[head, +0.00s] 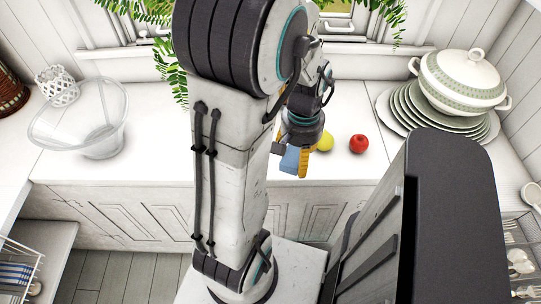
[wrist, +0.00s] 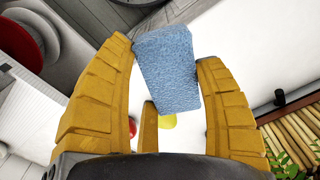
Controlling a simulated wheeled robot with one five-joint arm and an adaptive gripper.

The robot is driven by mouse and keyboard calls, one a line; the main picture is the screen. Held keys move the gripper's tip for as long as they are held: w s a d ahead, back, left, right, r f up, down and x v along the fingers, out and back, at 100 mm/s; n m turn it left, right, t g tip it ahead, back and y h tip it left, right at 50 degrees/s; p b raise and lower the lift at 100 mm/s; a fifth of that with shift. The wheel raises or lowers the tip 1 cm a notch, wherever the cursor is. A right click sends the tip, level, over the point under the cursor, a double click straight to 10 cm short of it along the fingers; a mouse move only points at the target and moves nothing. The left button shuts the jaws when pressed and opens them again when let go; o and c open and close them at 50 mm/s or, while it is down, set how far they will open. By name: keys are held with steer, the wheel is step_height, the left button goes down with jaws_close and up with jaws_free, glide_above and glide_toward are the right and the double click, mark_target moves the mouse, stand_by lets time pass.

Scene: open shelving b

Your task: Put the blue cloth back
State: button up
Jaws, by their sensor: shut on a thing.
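The blue cloth (wrist: 168,70) is a thick, block-shaped piece with a rough, textured surface. In the wrist view it sits between the yellow fingers of my gripper (wrist: 166,62), which is shut on it. In the head view my gripper (head: 296,158) hangs at the front edge of the white counter, with the blue cloth (head: 290,159) at its tip. Part of the cloth is hidden there by a finger. The cloth is tilted in the wrist view.
On the counter (head: 240,172) lie a yellow fruit (head: 325,142) and a red fruit (head: 359,143). A clear glass bowl (head: 98,140) stands left; plates (head: 425,112) and a lidded tureen (head: 465,75) stand right. A wire rack (head: 20,245) with blue-striped items is at lower left.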

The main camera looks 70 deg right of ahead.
steer(key=w+d+f, duration=0.1)
steer(key=w+f, duration=0.1)
steer(key=w+d+f, duration=0.1)
steer(key=w+d, duration=0.1)
steer(key=w, duration=0.1)
steer(key=w+d+f, duration=0.2)
steer(key=w, duration=0.1)
steer(key=shift+f, duration=2.35)
steer(key=shift+f, duration=0.15)
steer(key=o, duration=1.2)
